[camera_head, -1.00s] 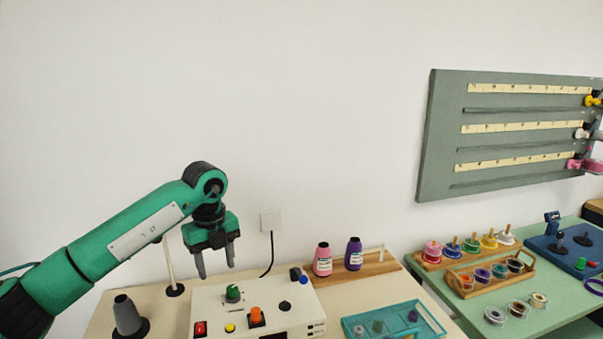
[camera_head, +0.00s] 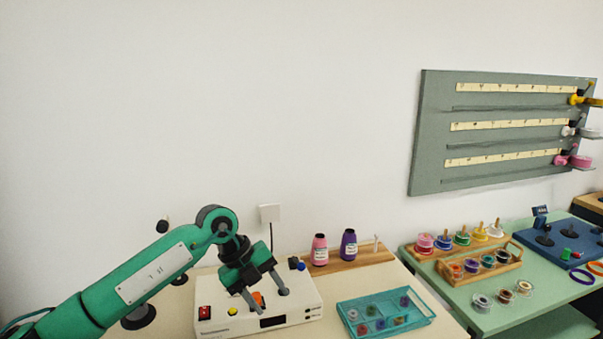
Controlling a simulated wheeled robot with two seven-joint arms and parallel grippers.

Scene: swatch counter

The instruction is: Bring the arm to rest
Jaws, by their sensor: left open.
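My left arm comes in from the lower left, green with dark joints. My left gripper (camera_head: 264,301) points down in front of the white control box (camera_head: 218,325). I cannot tell whether the fingers touch the box. My right gripper is not in view.
A teal tray (camera_head: 392,327) with small spools stands right of the box. Pink (camera_head: 319,250) and purple (camera_head: 348,245) thread cones stand on a wooden rack behind. A green table (camera_head: 468,307) at right holds spool racks. A grey board (camera_head: 432,150) hangs on the wall.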

